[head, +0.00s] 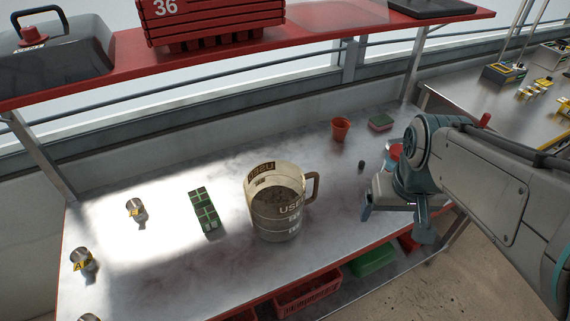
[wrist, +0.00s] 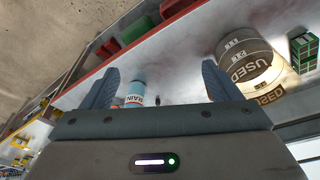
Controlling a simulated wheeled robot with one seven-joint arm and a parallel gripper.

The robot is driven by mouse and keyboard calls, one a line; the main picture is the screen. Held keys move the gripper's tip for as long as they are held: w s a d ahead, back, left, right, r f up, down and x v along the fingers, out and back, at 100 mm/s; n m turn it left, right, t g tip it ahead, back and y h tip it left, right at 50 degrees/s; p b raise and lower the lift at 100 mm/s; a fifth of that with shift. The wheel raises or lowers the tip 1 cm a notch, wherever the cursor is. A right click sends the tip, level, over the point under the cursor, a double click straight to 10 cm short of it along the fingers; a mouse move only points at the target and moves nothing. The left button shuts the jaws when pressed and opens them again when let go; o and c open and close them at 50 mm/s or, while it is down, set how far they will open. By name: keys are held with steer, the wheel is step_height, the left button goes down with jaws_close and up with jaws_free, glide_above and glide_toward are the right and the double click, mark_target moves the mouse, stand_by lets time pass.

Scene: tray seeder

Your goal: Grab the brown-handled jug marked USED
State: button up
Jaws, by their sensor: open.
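The jug marked USED (head: 272,222) stands upright on the metal table in the head view. It is a large cream-white jug with dark contents and a brown handle (head: 313,186) on its right side. In the wrist view the jug (wrist: 246,66) shows at the upper right, beyond one finger, with its USED lettering readable; its handle is not clear there. My gripper (head: 397,222) is to the right of the jug, apart from it, near the table's front right. In the wrist view my gripper (wrist: 160,88) has its fingers spread wide with nothing held between them.
A green block (head: 207,212) lies left of the jug, with several small metal cups (head: 135,207) farther left. A bottle marked MAIN (wrist: 135,94) shows in the wrist view. A red shelf (head: 330,43) spans above.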

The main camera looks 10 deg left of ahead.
steer(key=w+a+r+n+g+p, duration=0.1)
steer(key=w+a+n, duration=0.15)
steer(key=w, duration=0.35)
steer(key=w+a+r+n+p, duration=0.1)
steer(key=w+a+n+p, duration=0.1)
steer(key=w+a, duration=0.3)
steer(key=n+g+p, duration=0.2)
steer(key=n, duration=0.1)
glide_above(310, 174)
step_height(310, 174, down, 4)
steer(key=f, duration=0.2)
steer(key=f+p, duration=0.1)
steer(key=f, duration=0.4)
steer(key=shift+w+d, duration=0.2)
steer(key=shift+d, duration=0.05)
steer(key=shift+s+a+f+p, duration=0.1)
steer(key=shift+f+p, duration=0.5)
steer(key=shift+f, duration=1)
steer(key=shift+s+a+f+p, duration=0.1)
steer(key=shift+f+p, duration=0.45)
steer(key=shift+f, duration=1.05)
steer(key=c, duration=1.3)
steer(key=shift+r, duration=0.1)
steer(key=c, duration=0.4)
steer(key=shift+o, duration=0.2)
steer(key=shift+w+r, duration=0.1)
steer(key=shift+r, duration=0.05)
